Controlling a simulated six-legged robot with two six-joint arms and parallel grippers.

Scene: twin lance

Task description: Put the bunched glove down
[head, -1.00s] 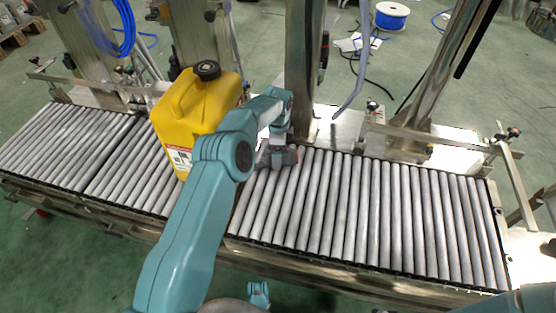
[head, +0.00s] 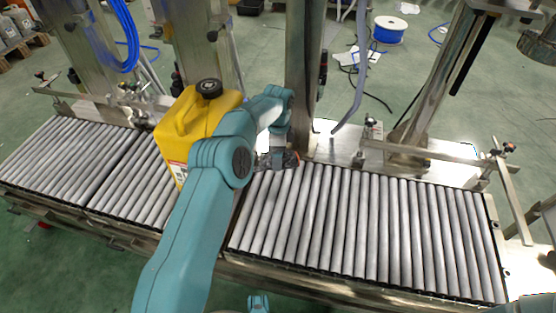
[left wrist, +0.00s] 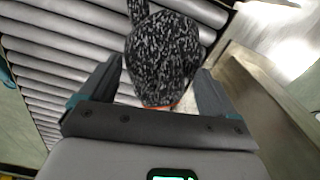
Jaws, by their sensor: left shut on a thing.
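The bunched glove (left wrist: 163,58) is dark grey with light speckles and an orange-red edge. In the left wrist view it sits between the two fingers of my left gripper (left wrist: 160,75), which is shut on it. In the head view the glove (head: 288,160) shows as a small dark lump below my left gripper (head: 277,152), near the back edge of the roller conveyor (head: 350,220). My own wrist and arm partly cover it. I cannot tell whether it touches the rollers.
A yellow jug (head: 190,125) with a black cap stands on the rollers left of the glove, close behind my left arm. A metal post (head: 302,75) rises just behind the glove. The rollers to the right are clear. A blue cable spool (head: 389,30) stands on the floor behind.

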